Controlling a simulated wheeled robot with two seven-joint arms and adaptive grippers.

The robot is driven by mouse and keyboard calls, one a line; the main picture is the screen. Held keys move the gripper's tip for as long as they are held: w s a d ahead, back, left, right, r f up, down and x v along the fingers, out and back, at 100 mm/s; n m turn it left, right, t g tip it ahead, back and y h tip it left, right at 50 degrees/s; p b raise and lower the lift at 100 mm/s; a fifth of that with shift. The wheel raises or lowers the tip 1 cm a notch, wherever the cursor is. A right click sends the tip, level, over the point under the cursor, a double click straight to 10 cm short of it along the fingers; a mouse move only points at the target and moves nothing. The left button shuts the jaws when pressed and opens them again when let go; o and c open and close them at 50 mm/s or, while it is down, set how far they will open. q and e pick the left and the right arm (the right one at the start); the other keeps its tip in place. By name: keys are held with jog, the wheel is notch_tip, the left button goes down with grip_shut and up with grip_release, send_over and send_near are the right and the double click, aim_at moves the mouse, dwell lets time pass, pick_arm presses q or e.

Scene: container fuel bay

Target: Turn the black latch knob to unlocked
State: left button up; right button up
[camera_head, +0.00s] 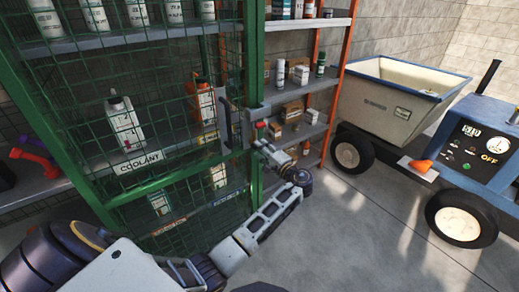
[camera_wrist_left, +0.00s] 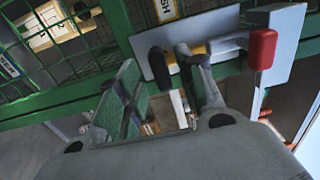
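The black latch knob (camera_wrist_left: 160,68) sits on a pale grey latch plate (camera_wrist_left: 225,62) on the green cage door's frame, seen in the left wrist view. The plate also shows in the head view (camera_head: 258,113), where I cannot make out the knob clearly. My left gripper (camera_wrist_left: 158,62) is open, its fingers apart on either side of the knob; I cannot tell whether either finger touches it. In the head view my left gripper (camera_head: 264,148) is close in front of the plate. A red-tipped lever (camera_wrist_left: 262,48) is right of the knob. My right gripper is not in view.
The green mesh cage (camera_head: 160,160) holds bottles on shelves, with a COOLANT label (camera_head: 138,161). A grey door handle (camera_head: 226,118) stands left of the latch. An orange-framed shelf (camera_head: 335,85) is behind; a blue-and-cream dumper (camera_head: 395,98) stands right. Floor between is clear.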

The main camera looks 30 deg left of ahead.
pick_arm(q)
jog(key=shift+x, duration=0.9)
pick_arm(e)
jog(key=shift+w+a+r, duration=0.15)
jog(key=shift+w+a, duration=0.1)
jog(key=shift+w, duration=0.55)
pick_arm(q)
grip_shut()
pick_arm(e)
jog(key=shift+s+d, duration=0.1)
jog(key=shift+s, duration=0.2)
